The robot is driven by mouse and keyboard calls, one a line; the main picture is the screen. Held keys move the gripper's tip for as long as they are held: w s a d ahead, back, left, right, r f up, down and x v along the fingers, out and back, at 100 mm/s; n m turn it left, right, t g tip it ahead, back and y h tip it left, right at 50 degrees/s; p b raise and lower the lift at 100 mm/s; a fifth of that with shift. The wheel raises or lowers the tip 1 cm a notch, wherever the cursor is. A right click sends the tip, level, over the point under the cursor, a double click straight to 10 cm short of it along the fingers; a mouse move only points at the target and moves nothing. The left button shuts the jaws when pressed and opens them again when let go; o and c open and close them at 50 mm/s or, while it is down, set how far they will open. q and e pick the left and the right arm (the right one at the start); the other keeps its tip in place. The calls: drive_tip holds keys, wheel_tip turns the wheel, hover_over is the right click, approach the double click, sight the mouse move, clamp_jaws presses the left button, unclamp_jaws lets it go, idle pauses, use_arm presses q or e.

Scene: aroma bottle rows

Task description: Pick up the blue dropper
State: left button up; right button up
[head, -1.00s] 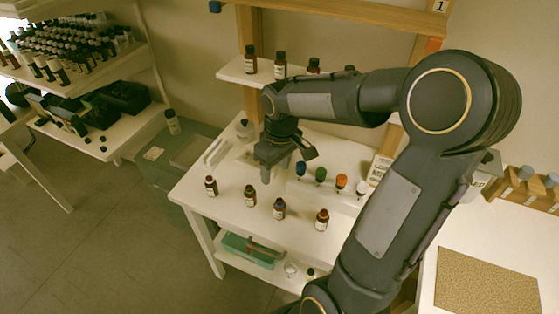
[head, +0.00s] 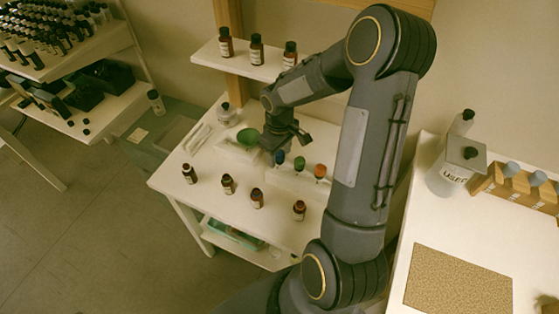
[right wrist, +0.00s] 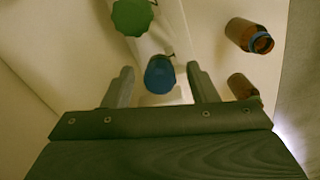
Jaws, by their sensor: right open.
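The blue dropper (head: 280,157) stands in a white holder (head: 297,181) on the white table, at the left end of a row with the green dropper (head: 300,163) and the orange dropper (head: 320,170). My right gripper (head: 273,155) is right beside the blue dropper in the head view. In the right wrist view, the blue dropper (right wrist: 160,75) shows between the two spread fingers of my right gripper (right wrist: 160,70), with a gap on each side. A green top (right wrist: 132,17) shows beyond it. My left gripper is not in view.
Several brown bottles (head: 257,198) stand along the table's front. In the right wrist view, a brown bottle (right wrist: 243,34) is at the right. A green dish (head: 248,137) is left of my gripper. A shelf (head: 235,59) with bottles is behind; another table (head: 400,285) is at right.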

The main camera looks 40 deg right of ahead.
drive_tip(key=c, duration=0.7)
drive_tip(key=shift+r, duration=0.1)
wheel_tip(320, 180, up, 18)
drive_tip(key=shift+b, duration=0.35)
idle(0.4)
